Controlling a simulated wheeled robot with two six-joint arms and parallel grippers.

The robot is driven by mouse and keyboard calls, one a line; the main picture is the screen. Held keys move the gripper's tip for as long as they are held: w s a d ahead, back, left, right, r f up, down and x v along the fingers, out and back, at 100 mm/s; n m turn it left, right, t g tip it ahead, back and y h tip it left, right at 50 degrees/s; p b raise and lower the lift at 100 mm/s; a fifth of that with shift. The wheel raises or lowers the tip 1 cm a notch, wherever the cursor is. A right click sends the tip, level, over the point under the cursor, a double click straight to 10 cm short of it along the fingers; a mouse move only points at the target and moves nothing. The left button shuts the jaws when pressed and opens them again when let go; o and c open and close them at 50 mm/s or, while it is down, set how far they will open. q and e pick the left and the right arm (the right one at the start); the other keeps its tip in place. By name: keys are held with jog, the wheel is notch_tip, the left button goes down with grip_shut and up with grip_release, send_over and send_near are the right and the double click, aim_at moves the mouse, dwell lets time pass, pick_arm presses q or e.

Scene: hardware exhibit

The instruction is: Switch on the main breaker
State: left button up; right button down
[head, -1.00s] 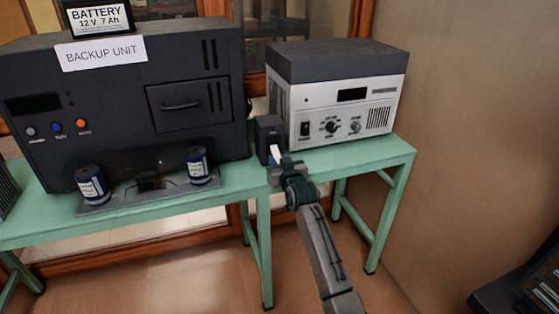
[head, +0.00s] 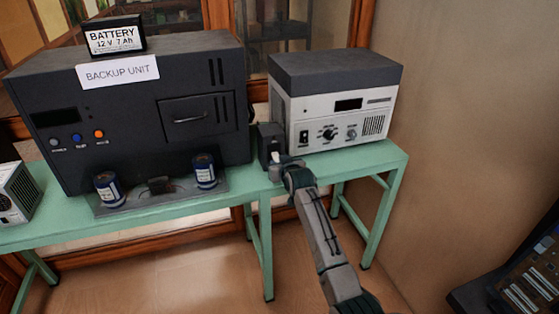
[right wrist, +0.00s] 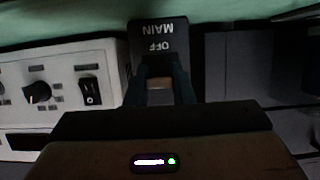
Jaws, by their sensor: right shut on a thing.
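The main breaker (head: 266,138) is a small dark box on the green table, beside the left face of the silver unit. In the right wrist view the breaker box (right wrist: 145,33) appears upside down with the labels MAIN and OFF. My right gripper (head: 281,161) is at the front of the breaker, shut on its pale lever (head: 275,155). In the right wrist view the two dark fingers of my right gripper (right wrist: 160,88) sit on either side of the lever, which is mostly hidden. The lever's exact position is hard to tell. My left gripper is out of view.
The silver unit (head: 338,115) with knobs and a rocker switch stands just right of the breaker.

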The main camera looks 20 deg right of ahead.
aim_at(277, 158)
jog(key=shift+r+g+p, duration=0.65)
jog(key=shift+g+p, duration=0.05)
jog(key=shift+p, duration=1.1)
jog(key=g+p, duration=0.1)
jog(key=p, duration=0.1)
jog(key=r+g+p, duration=0.1)
jog(key=g+p, duration=0.1)
jog(key=p, duration=0.1)
jog(key=r+g+p, duration=0.1)
jog(key=p, duration=0.2)
jog(key=shift+w+r, duration=0.15)
jog(key=shift+w, duration=0.1)
jog(key=shift+w+r+g+p, duration=0.15)
jog(key=shift+g+p, duration=0.2)
jog(key=shift+g, duration=0.25)
jog(key=shift+w+r+g+p, duration=0.1)
jog(key=shift+g+p, duration=0.25)
jog(key=shift+g, duration=0.25)
jog(key=c, duration=1.2)
grip_release()
jog(key=shift+c, duration=0.2)
jog(key=b+v, duration=0.1)
jog(key=v, duration=0.9)
jog(key=shift+s+r+b, duration=0.15)
jog(key=shift+r+b, duration=0.15)
jog(key=shift+b, duration=0.05)
jog(key=shift+a, duration=0.1)
